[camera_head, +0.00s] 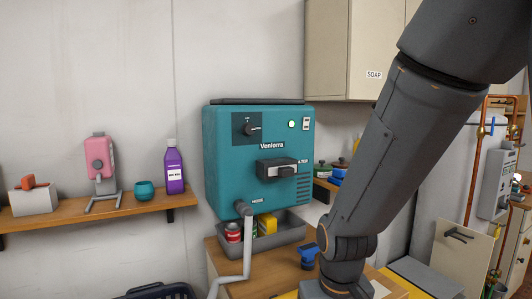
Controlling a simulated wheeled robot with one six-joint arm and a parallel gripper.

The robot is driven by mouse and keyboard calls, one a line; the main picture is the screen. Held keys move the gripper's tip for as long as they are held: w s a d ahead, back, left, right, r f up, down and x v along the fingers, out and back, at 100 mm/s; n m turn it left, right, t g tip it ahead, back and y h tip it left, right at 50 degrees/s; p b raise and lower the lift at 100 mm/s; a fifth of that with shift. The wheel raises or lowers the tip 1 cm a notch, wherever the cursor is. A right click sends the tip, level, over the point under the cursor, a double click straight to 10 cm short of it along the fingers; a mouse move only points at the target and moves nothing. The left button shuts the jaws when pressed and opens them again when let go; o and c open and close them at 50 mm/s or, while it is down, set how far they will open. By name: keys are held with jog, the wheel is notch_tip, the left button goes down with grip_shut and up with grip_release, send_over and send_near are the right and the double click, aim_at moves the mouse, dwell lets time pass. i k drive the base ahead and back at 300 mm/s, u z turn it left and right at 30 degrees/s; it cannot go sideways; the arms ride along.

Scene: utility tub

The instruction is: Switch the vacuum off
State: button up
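The vacuum (225,170) is a teal box labelled "Venlorra" on the wall, left of my arm. A dark knob (248,129) sits on a dark panel at its upper left. A round green light (292,125) shows bright at the upper right, beside a small pale rocker switch (306,124); the switch's exact position is too small to tell. My arm crosses the right half of the view; my gripper is not in view.
A grey bin (290,235) with a red-and-white can and a yellow item stands under the vacuum on a wooden counter. A blue object (308,257) is beside it. A shelf (125,205) at left holds a purple bottle. A beige cabinet (327,50) hangs above right.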

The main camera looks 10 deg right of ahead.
aim_at(306, 121)
jog(key=k, duration=1.35)
jog(key=z, duration=0.6)
jog(key=i, duration=1.2)
jog(key=u, duration=0.65)
jog(key=i, duration=0.5)
jog(key=u, duration=0.5)
